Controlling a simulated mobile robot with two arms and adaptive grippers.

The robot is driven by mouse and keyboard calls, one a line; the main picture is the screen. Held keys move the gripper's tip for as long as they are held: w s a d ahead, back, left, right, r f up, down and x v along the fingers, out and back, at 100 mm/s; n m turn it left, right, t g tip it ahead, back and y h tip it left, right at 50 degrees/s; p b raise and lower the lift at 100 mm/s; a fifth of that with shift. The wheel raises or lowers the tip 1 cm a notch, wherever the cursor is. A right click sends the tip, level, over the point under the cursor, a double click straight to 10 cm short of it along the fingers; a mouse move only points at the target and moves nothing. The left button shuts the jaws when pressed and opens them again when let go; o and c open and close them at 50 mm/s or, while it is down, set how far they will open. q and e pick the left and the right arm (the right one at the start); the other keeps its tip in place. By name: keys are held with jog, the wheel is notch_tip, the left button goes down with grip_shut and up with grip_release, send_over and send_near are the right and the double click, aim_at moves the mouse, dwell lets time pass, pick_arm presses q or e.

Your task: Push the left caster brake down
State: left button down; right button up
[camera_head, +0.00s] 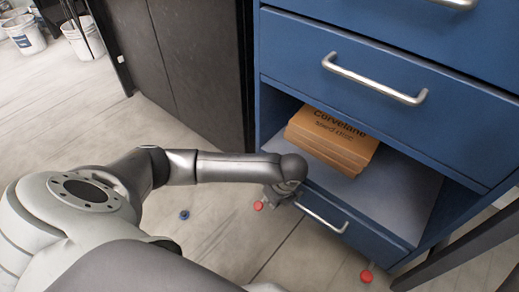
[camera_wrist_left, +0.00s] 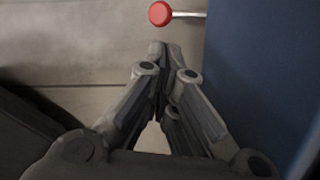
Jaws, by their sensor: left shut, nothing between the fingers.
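The left caster brake (camera_head: 258,205) is a red round tab low at the left front corner of the blue cabinet (camera_head: 285,60). In the left wrist view the red tab (camera_wrist_left: 160,13) sits on a thin pale stem coming from the cabinet side. My left gripper (camera_head: 283,195) is beside the cabinet's lower front, close to the tab. In the left wrist view its fingertips (camera_wrist_left: 160,48) are together and empty, just below the tab in the picture. A gap shows between them and the tab; I cannot tell their height difference. My right gripper is not in view.
A second red tab (camera_head: 366,277) is at the cabinet's right front corner. Brown boxes (camera_head: 332,140) lie on the open shelf, above a low drawer (camera_head: 340,218). A small blue disc (camera_head: 184,215) lies on the floor. A dark cabinet (camera_head: 190,70) stands behind.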

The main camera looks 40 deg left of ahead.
pick_arm(q)
jog(key=shift+v, duration=2)
